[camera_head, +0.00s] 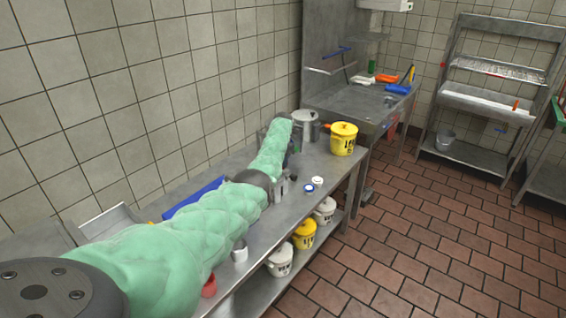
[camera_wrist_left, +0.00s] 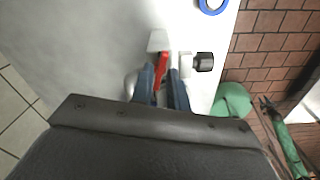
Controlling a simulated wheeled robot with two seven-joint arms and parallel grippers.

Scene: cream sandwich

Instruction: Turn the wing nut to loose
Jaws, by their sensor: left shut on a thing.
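My left gripper (camera_wrist_left: 161,88) shows in the left wrist view, with its two dark fingers closed around a narrow red piece (camera_wrist_left: 161,66). The red piece stands against a pale grey fitting (camera_wrist_left: 158,40) over the metal table; I cannot tell for sure that it is the wing nut. A black knob (camera_wrist_left: 204,62) on a light body sits just right of the fingers and apart from them. In the head view my green-sleeved left arm crosses the table, and the fingers and the wing nut are too small or hidden to make out. At the right of the wrist view, a dark-tipped green arm part (camera_wrist_left: 283,125) is probably my right arm.
The metal table (camera_head: 335,170) runs along the tiled wall. A blue lid (camera_head: 309,188) and a white lid (camera_head: 317,180) lie near its front edge. A pot (camera_head: 305,124) and a yellow bucket (camera_head: 343,140) stand at its far end. The brick-red floor at right is open.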

